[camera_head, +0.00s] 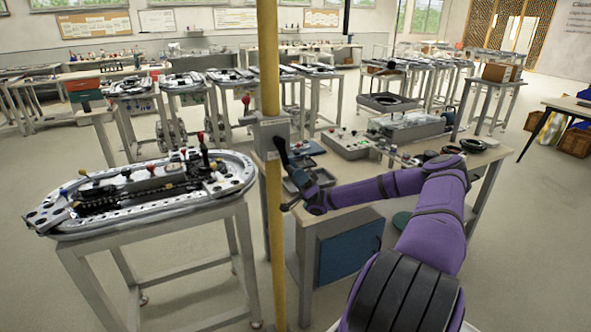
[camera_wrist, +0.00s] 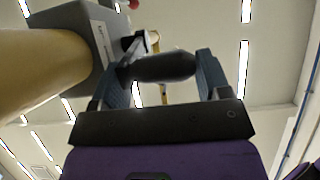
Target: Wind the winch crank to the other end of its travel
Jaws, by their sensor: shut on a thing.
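The winch is a grey box (camera_head: 271,135) fixed to an upright yellow pole (camera_head: 268,60). Its dark crank (camera_head: 281,151) slants down and slightly right from the box's right side. In the wrist view the crank's black grip (camera_wrist: 165,67) lies crosswise between the two blue-grey fingers of my gripper (camera_wrist: 166,62), which is shut on it. The grey box (camera_wrist: 88,35) shows at upper left there, beside the pole (camera_wrist: 40,72). In the head view my gripper (camera_head: 292,172) is small and dark, just right of the pole, and partly hides the crank's lower end.
An oval ring-track table (camera_head: 150,228) with levers and coloured knobs stands left of the pole. A workbench (camera_head: 345,222) with a control box (camera_head: 347,145) and trays lies behind and right of my arm. More track tables stand behind.

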